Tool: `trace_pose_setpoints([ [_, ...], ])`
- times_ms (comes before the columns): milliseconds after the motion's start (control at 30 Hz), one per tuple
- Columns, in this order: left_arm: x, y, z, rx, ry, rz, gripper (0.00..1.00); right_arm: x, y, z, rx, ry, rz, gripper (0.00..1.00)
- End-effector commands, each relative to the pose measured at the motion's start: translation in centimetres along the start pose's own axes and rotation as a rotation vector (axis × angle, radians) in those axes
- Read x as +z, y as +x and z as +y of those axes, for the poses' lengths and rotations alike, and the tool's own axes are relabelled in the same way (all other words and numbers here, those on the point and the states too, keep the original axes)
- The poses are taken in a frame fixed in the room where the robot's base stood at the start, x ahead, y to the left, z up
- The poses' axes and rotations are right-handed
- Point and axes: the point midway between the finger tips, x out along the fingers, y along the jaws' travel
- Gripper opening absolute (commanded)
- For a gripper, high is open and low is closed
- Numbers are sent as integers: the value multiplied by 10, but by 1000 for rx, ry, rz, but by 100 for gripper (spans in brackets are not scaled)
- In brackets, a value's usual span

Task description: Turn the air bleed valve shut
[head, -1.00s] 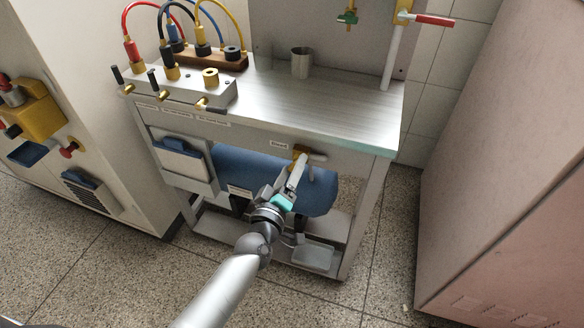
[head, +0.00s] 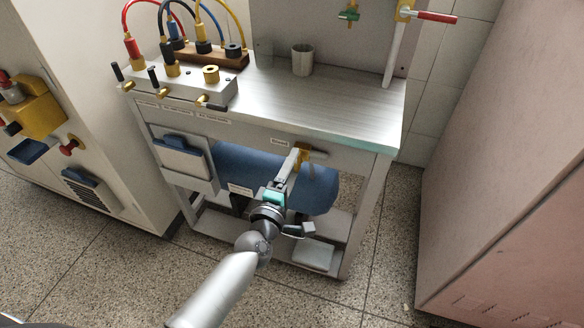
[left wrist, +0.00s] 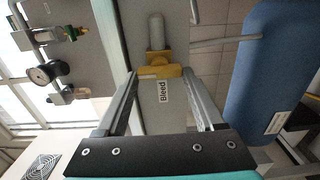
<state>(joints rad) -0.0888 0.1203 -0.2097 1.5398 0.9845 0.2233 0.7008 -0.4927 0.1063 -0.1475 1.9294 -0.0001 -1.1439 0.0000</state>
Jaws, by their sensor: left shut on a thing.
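The air bleed valve (head: 304,148) is a small yellow fitting below the front edge of the metal bench. In the left wrist view its yellow bar (left wrist: 160,72) lies crosswise between my fingertips, with a "Bleed" label (left wrist: 164,91) beside it. My left gripper (head: 298,153) reaches up to the valve and is shut on it, one finger at each end of the bar. The gripper partly hides the valve in the head view. My right gripper is in neither view.
A blue tank (head: 232,166) sits under the bench (head: 330,105), close to my left gripper. A grey pipe (left wrist: 225,42) runs from near the valve to the tank. A large pale cabinet (head: 510,190) stands to the right, with open floor (head: 385,230) before it.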

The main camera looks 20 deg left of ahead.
Motion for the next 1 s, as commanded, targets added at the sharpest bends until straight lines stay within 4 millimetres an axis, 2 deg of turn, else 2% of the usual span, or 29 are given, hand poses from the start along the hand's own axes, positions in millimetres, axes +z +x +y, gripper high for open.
trace_pose_setpoints([
  [467, 0, 0, 0, -1, -18, 0, 14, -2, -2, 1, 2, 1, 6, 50],
  [500, 0, 0, 0, -1, -18, 0, 73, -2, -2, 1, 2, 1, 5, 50],
  [733, 0, 0, 0, -1, -15, 0, 99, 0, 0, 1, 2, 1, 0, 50],
  [1000, 0, -1, 0, -1, -13, 0, 100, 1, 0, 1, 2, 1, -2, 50],
])
